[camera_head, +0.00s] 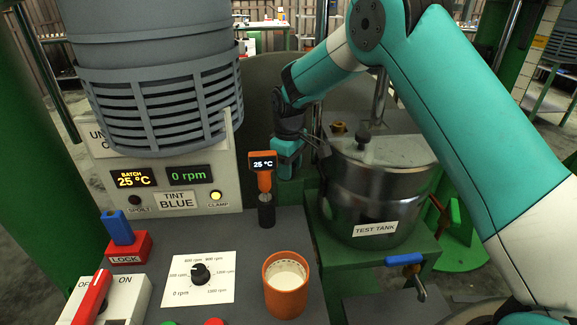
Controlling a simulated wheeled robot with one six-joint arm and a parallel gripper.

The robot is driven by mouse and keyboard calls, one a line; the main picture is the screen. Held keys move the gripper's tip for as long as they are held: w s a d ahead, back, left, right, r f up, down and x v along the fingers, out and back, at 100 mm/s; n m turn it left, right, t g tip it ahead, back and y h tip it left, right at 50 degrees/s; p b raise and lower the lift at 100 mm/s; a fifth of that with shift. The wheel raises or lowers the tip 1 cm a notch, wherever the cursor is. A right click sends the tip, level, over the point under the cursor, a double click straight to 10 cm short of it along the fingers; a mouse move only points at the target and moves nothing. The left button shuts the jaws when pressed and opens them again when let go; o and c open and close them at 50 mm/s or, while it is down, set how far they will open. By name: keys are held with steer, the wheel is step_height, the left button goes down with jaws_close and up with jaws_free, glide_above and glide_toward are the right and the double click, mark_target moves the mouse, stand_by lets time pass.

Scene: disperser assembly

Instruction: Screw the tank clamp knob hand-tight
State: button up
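The steel test tank (375,195) stands upright on a green stand right of the grey console, with its lid on and a dark lid knob (364,140) on top. My gripper (312,140) is at the tank's left rear edge, beside the lid. Its fingers are small, dark and partly hidden by the wrist, so I cannot tell whether they are open or hold anything. I cannot make out the clamp knob for sure. A small brass-coloured fitting (339,129) shows at the lid's back left. A blue handle (404,260) on a metal stem sits at the stand's front.
On the console stand an orange thermometer (264,178) reading 25 °C, an orange cup (287,284) of pale liquid, a speed dial (200,274) and a blue LOCK handle (118,228). The CLAMP lamp (216,196) glows yellow. A grey motor housing (155,90) overhangs the left.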

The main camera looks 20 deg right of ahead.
steer(key=c, duration=0.4)
steer(key=shift+m, duration=0.4)
steer(key=m+p, duration=0.1)
steer(key=m, duration=0.3)
steer(key=shift+m, duration=0.3)
steer(key=m, duration=0.4)
steer(key=shift+m, duration=0.4)
steer(key=shift+w, duration=0.1)
steer(key=shift+r, duration=0.1)
steer(key=o, duration=0.9)
